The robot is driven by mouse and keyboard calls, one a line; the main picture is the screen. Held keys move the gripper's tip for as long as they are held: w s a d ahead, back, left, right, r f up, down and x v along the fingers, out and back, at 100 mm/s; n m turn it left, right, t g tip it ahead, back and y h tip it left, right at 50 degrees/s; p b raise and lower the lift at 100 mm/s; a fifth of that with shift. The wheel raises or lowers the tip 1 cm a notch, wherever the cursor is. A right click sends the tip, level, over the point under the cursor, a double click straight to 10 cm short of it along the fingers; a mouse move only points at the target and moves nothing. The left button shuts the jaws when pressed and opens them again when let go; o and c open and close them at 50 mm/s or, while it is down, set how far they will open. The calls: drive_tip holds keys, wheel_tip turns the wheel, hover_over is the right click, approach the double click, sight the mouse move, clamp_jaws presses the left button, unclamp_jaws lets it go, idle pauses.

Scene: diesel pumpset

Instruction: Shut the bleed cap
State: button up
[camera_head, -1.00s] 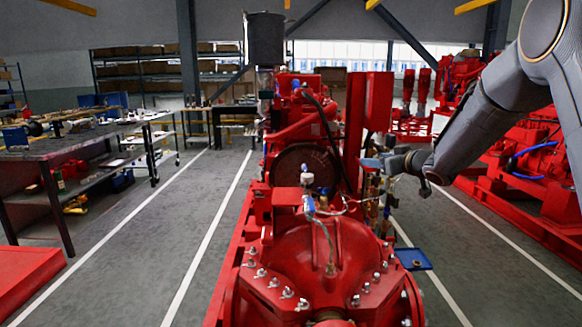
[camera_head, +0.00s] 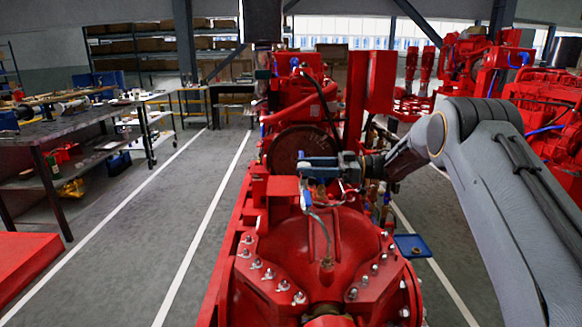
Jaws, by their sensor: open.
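My gripper (camera_head: 306,167) reaches in from the right over the red pump (camera_head: 335,235). Its bluish fingers point left and are open; I see nothing held. Just below the fingers is a small blue fitting (camera_head: 306,200) with a thin curved pipe (camera_head: 323,232) running down to the pump casing. The fingers appear close to the fitting, but I cannot tell whether they touch it. I cannot clearly pick out the bleed cap; it is too small or hidden by my gripper.
The red engine (camera_head: 302,100) stands behind the pump, with a dark round disc (camera_head: 298,150) facing me. A small blue tray (camera_head: 412,247) is at the pump's right. A workbench (camera_head: 70,130) stands left. The floor lane left of the pumpset is clear.

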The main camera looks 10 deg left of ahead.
drive_tip(key=shift+p+x, duration=0.55)
drive_tip(key=shift+x, duration=2.1)
drive_tip(key=c, duration=1.1)
drive_tip(key=shift+t, duration=0.3)
drive_tip(key=shift+w+m+p, duration=0.1)
drive_tip(key=shift+m+p, duration=0.2)
drive_tip(key=shift+w+r+m+t+p, duration=0.1)
drive_tip(key=shift+m+t+p, duration=0.45)
drive_tip(key=shift+t, duration=0.25)
drive_tip(key=shift+o, duration=0.3)
drive_tip(key=m+t+p, duration=0.2)
drive_tip(key=t, duration=0.1)
drive_tip(key=shift+w+t, duration=0.3)
drive_tip(key=shift+w, duration=0.05)
drive_tip(key=shift+w+d+m+t+h+p, duration=0.1)
drive_tip(key=shift+w+m+t+h+p, duration=0.15)
drive_tip(key=shift+m+t, duration=0.6)
drive_tip(key=shift+w+d+m+t+h+p, duration=0.1)
drive_tip(key=shift+w+m+t+h+p, duration=0.15)
drive_tip(key=shift+m+t, duration=0.65)
drive_tip(key=shift+w+d+m+t+h+p, duration=0.1)
drive_tip(key=shift+w+m+t+h+p, duration=0.2)
drive_tip(key=shift+t, duration=0.95)
drive_tip(key=shift+c, duration=0.2)
